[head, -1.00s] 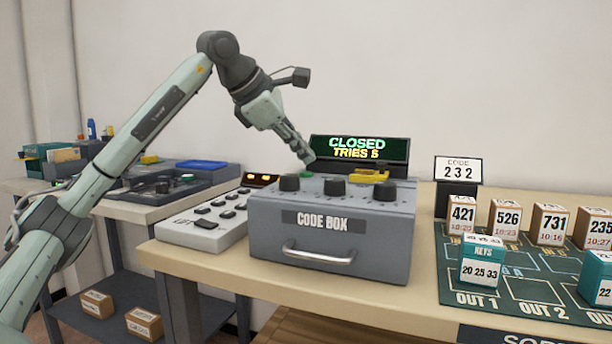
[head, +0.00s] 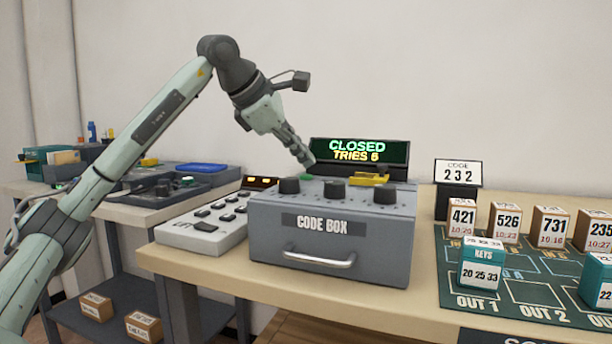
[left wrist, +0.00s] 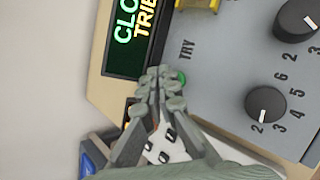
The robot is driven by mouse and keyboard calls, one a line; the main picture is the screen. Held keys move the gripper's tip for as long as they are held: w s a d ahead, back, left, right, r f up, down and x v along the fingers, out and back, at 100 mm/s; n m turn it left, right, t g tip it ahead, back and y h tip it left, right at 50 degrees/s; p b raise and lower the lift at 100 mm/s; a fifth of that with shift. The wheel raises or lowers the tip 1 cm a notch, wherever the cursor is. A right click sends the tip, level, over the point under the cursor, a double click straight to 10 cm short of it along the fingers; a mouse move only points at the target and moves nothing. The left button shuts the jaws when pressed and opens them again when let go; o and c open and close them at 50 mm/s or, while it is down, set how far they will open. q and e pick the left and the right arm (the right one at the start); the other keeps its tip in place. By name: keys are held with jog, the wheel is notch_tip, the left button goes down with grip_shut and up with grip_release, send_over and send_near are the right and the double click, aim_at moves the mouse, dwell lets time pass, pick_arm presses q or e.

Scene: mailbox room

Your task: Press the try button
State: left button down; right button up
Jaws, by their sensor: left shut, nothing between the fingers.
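The grey code box (head: 325,262) stands on the table, with several black dials on its top and a drawer handle in front. The green try button (head: 305,177) is at the top's back left corner; in the left wrist view (left wrist: 182,78) it shows beside the word TRY, partly hidden by my fingers. My left gripper (head: 310,162) is shut and empty, tilted down with its fingertips at the button. I cannot tell whether they touch it. My right gripper is not in view.
A yellow piece (head: 368,179) lies on the box top right of the button. A white keypad (head: 205,226) stands left of the box. A code sign (head: 458,172) reads 232. Several numbered boxes stand on the green mat (head: 525,295) at right.

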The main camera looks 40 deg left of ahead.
aim_at(303, 176)
pick_arm(q)
jog(key=shift+f, duration=0.15)
dwell(0.4)
jog(key=shift+f, duration=0.3)
jog(key=shift+f+b, duration=0.35)
jog(key=shift+f, duration=0.1)
dwell(0.6)
dwell(0.3)
jog(key=shift+r+p, duration=0.85)
jog(key=shift+p, duration=0.1)
jog(key=shift+r, duration=0.1)
notch_tip(303, 176, up, 5)
jog(key=p, duration=0.5)
dwell(0.5)
